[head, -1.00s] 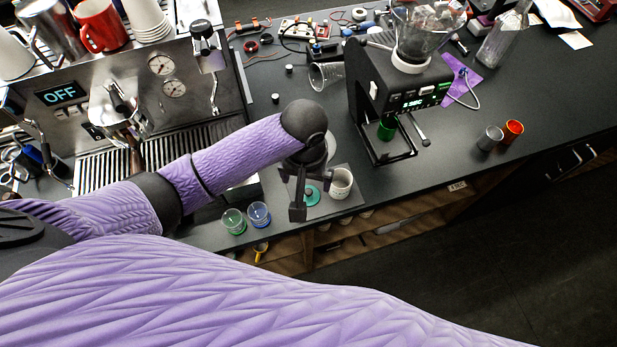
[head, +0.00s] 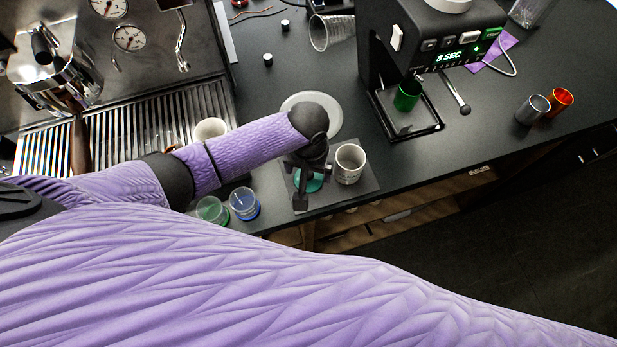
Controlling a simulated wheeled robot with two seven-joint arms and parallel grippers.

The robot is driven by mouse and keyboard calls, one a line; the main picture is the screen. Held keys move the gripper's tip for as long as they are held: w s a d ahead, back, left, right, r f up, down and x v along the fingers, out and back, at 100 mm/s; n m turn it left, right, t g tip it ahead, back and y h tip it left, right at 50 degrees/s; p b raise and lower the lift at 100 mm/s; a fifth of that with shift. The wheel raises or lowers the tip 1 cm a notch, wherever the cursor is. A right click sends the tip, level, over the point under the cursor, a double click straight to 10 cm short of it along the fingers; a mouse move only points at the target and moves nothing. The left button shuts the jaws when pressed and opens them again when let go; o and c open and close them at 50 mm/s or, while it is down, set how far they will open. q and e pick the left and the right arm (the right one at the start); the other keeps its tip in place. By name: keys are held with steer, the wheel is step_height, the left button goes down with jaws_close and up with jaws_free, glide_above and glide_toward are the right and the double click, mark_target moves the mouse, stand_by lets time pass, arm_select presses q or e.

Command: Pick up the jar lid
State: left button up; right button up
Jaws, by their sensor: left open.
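A teal round disc that looks like the jar lid (head: 312,184) lies on a dark square mat (head: 350,197) near the counter's front edge. My left gripper (head: 303,182) is directly over it, pointing down, and hides part of it. The left jaws are open, and I cannot tell whether they touch the lid. A pale patterned cup (head: 349,165) stands on the mat just right of the gripper. My right gripper is not in view.
Two clear cups, one green (head: 212,210) and one blue (head: 244,204), stand left of the mat. A pale round plate (head: 325,112) lies behind my gripper. The grinder (head: 430,45) and espresso machine (head: 80,75) flank this area.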

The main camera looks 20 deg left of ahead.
arm_select(q)
step_height(320, 180, down, 2)
steer(key=shift+f, duration=0.15)
steer(key=c, duration=0.9)
